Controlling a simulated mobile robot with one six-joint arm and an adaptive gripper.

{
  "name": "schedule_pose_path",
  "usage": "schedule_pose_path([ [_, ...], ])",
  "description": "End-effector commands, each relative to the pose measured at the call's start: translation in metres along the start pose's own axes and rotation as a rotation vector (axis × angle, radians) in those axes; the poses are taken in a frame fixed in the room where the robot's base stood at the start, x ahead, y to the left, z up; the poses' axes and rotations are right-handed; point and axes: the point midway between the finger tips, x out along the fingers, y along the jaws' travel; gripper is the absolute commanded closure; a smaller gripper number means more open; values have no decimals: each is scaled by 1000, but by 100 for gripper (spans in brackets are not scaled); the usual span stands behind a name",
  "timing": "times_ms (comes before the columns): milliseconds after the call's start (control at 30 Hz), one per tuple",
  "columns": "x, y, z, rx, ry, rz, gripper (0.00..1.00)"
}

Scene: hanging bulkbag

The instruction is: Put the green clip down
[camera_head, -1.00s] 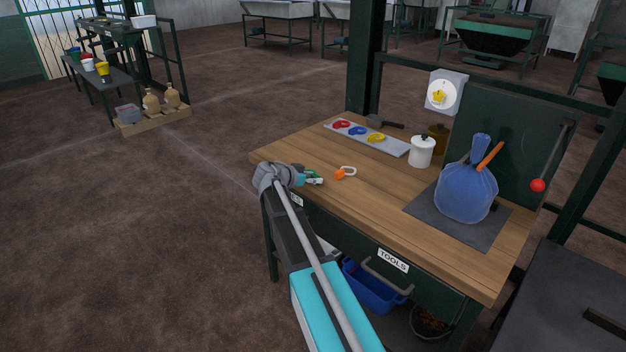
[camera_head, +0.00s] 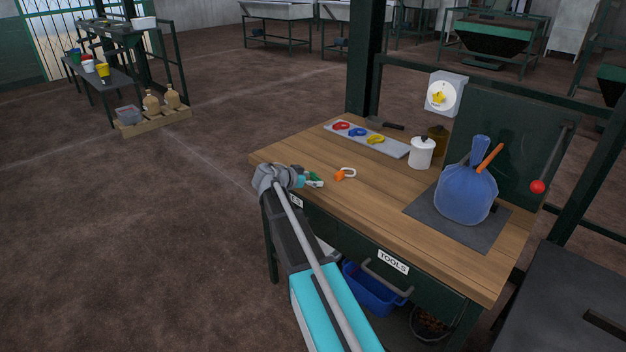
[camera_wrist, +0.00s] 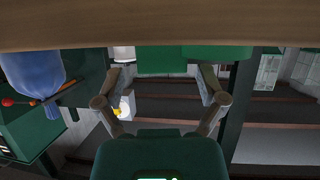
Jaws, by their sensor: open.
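The green clip (camera_head: 313,176) is a small green patch at the near left edge of the wooden workbench, partly hidden by my gripper (camera_head: 313,182). In the wrist view, which looks upside down, the green clip (camera_wrist: 162,60) is large and close. It appears to be against the wooden top along the upper edge. My gripper (camera_wrist: 163,84) is open there, with its two fingers apart on either side of the green clip's lower block. Whether a finger touches it I cannot tell.
An orange and white clip (camera_head: 345,174) lies just right of my gripper. A grey tray (camera_head: 397,149) with red, blue and yellow clips is farther back. A white canister (camera_head: 421,152) and a tied blue bag (camera_head: 466,194) on a dark mat stand to the right. The bench's front middle is clear.

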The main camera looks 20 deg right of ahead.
Motion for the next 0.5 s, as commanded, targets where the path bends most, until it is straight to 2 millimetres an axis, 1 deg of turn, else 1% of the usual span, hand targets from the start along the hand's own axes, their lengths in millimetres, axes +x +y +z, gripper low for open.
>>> schedule_pose_path([
  [167, -19, 0, -2, -1, 0, -2, 10],
  [500, -73, 0, -3, -2, 0, -3, 10],
])
